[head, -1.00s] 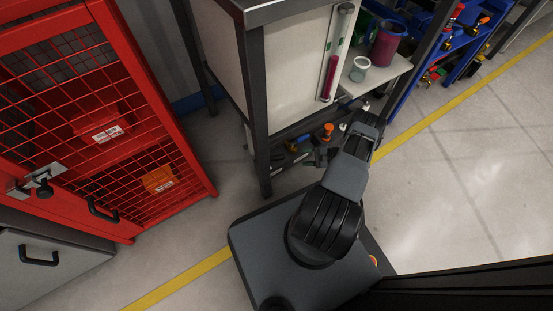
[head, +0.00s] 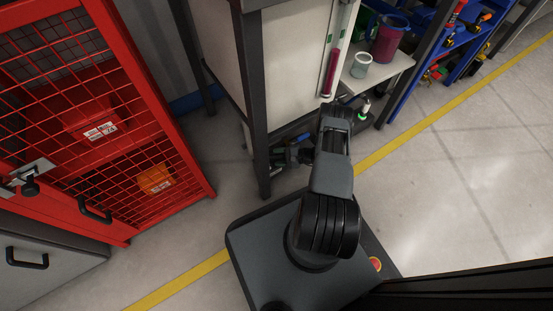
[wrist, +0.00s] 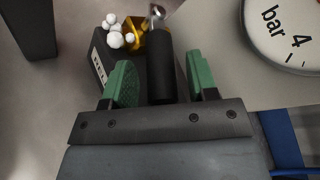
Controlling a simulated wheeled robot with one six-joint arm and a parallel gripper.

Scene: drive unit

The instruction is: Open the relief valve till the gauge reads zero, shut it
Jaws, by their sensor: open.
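In the wrist view, my gripper (wrist: 160,72) is open, with one green-padded finger on each side of a black cylindrical handle (wrist: 162,82). Gaps show between the handle and both pads. The handle joins a metal stem at the top, beside a brass-yellow valve body (wrist: 138,40). A dark block with a partly hidden white label (wrist: 98,65) stands at its left. The gauge (wrist: 290,35) is cut off at the upper right; "bar" and "4" show, but its needle does not. In the head view my arm largely hides the valve area.
In the wrist view, several white balls (wrist: 116,32) cluster beside the brass body. In the head view, a sight tube with red fluid (head: 331,72) hangs on the white panel, near a cup (head: 361,64) on a shelf. A red mesh cabinet (head: 150,130) stands left. Floor at right is clear.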

